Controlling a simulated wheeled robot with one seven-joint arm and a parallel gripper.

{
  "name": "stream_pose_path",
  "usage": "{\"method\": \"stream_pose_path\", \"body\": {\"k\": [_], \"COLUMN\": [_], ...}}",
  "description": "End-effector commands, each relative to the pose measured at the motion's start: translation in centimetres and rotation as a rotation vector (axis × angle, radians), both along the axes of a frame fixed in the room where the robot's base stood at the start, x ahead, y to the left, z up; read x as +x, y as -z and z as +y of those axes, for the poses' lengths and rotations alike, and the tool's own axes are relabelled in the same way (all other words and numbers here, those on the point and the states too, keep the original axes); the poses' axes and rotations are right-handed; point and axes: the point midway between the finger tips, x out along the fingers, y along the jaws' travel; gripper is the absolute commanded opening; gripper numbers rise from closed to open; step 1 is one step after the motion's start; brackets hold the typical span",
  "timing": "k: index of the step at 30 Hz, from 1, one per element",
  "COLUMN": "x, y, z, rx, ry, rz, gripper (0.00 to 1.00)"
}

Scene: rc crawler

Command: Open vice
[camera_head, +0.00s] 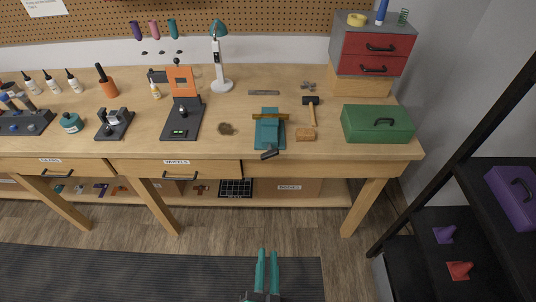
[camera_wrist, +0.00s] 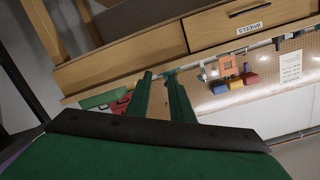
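The picture is too small to tell how far apart the jaws are. My gripper (camera_head: 267,252) is in front of and below the bench, well away from the vice. Its two teal fingers are apart with nothing between them. The fingers also show in the wrist view (camera_wrist: 160,75), where I cannot make out the vice.
The workbench (camera_head: 225,148) has drawers under its front edge. A hammer (camera_head: 311,112) and a wooden block (camera_head: 305,134) lie right of the vice, then a green toolbox (camera_head: 378,124). A black shelf (camera_head: 480,200) stands at the right. The floor before the bench is clear.

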Motion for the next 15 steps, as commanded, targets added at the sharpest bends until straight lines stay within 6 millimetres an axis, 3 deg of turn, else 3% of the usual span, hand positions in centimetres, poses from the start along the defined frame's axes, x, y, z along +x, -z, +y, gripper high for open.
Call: {"method": "stream_pose_path", "body": {"k": [1, 9, 15], "x": [2.1, 11.9, 17.8], "y": [-0.5, -3.3, -6.1], "z": [0.0, 0.0, -0.1], "rx": [0.043, 0.291, 0.442], "ry": [0.005, 0.02, 0.02], "rz": [-0.021, -0.082, -0.114], "gripper": [0.2, 0.2, 0.2]}}
